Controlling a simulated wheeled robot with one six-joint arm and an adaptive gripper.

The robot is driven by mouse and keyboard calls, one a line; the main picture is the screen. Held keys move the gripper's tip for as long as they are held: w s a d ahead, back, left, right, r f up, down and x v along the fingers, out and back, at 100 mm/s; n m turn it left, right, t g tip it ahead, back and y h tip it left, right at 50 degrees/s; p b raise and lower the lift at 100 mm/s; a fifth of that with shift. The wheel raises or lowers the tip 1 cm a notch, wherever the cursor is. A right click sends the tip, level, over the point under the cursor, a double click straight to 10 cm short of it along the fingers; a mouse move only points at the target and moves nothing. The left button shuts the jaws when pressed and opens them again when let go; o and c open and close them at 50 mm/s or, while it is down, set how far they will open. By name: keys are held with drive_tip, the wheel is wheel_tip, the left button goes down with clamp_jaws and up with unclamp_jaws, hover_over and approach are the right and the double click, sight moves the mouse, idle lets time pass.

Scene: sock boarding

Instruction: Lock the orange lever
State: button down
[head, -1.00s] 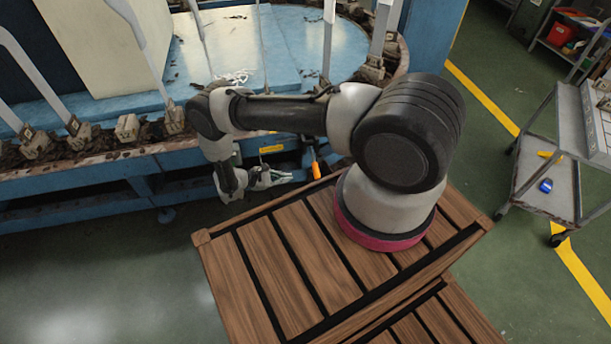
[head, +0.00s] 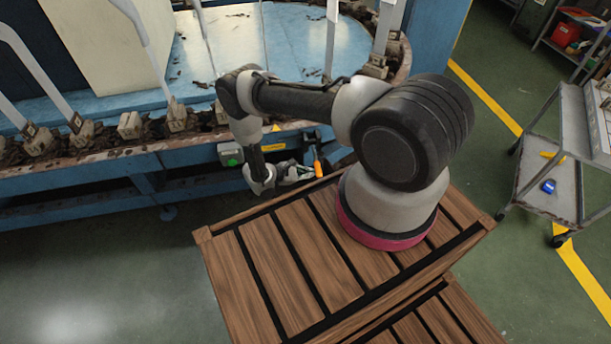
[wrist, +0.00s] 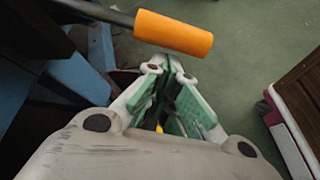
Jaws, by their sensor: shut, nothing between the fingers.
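The orange lever (head: 318,168) is a short orange grip on the side of the blue machine, just above the edge of the wooden platform. In the wrist view the orange grip (wrist: 173,33) sits on a dark rod and lies across the picture, just beyond my fingertips. My gripper (head: 308,172) is close beside the lever in the head view. In the wrist view my gripper (wrist: 167,65) has its green-padded fingers together at the tips, with nothing between them. I cannot tell whether the fingertips touch the grip.
The wooden platform (head: 290,250) lies below my arm. A grey trolley (head: 545,195) stands at the right. Green floor is clear at the lower left.

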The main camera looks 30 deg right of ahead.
drive_tip(key=shift+s+r, duration=0.1)
drive_tip(key=shift+r, duration=0.05)
idle(0.3)
drive_tip(key=shift+s+r, duration=0.15)
drive_tip(key=shift+r, duration=0.1)
drive_tip(key=shift+s+r+n, duration=0.1)
drive_tip(key=shift+n, duration=0.2)
wheel_tip(320, 180, up, 9)
drive_tip(key=s+n+g+y, duration=0.1)
drive_tip(key=n+g, duration=0.3)
drive_tip(key=g, duration=0.1)
drive_tip(key=shift+s+a+r+n, duration=0.2)
drive_tip(key=shift+s+a+n, duration=0.05)
drive_tip(key=shift+n, duration=0.05)
drive_tip(key=shift+r, duration=0.1)
idle(0.4)
